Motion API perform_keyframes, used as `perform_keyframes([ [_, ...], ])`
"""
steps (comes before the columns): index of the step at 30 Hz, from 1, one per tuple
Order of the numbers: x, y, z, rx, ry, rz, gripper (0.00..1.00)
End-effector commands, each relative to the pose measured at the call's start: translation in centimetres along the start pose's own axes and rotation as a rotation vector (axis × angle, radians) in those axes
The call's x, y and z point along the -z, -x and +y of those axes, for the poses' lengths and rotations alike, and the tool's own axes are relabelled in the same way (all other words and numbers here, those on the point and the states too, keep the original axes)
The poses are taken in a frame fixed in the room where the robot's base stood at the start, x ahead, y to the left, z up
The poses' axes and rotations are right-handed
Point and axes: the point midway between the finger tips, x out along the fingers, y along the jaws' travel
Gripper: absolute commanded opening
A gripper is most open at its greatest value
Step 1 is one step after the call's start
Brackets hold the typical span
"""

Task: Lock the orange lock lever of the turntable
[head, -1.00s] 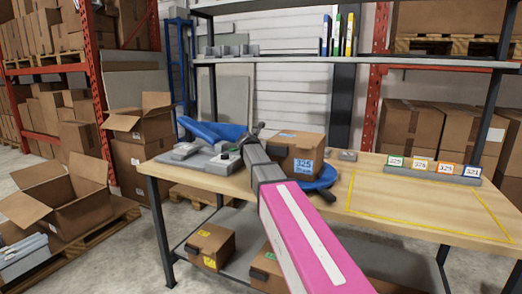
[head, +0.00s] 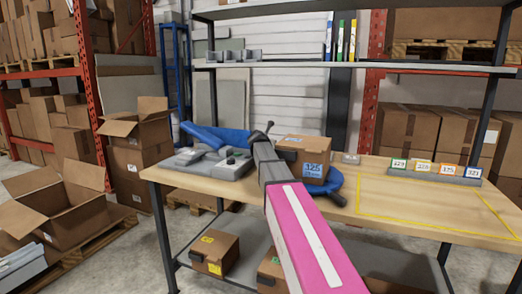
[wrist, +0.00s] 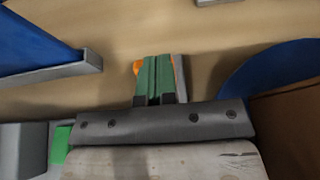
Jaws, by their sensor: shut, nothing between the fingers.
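The blue turntable (head: 335,184) is on the bench, carrying a brown box (head: 302,158) with a blue label. In the wrist view its blue disc (wrist: 275,72) is at the right, beside the box (wrist: 290,125). My gripper (wrist: 159,62) has its green fingers shut together, with nothing held. Small orange parts, likely the lock lever (wrist: 137,67), show just behind the fingers. The fingers hide most of the lever, so its position and any contact are unclear. In the head view my arm hides the fingers and the lever.
A grey fixture (head: 215,163) with a blue chute (head: 205,140) stands left of my arm. A dark handle (head: 337,199) is at the turntable's front. A rack of number cards (head: 436,171) stands at the right. The yellow-outlined bench area (head: 420,200) is clear.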

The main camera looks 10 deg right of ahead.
Motion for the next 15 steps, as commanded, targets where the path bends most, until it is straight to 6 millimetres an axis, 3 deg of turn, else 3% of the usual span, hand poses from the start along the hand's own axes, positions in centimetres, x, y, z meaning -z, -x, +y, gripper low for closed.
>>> perform_keyframes([
  [2,-0.40,-0.67,-0.65,0.000,-0.001,-0.001,0.00],
  [15,-0.75,-0.20,-0.44,0.000,0.000,-0.001,0.00],
])
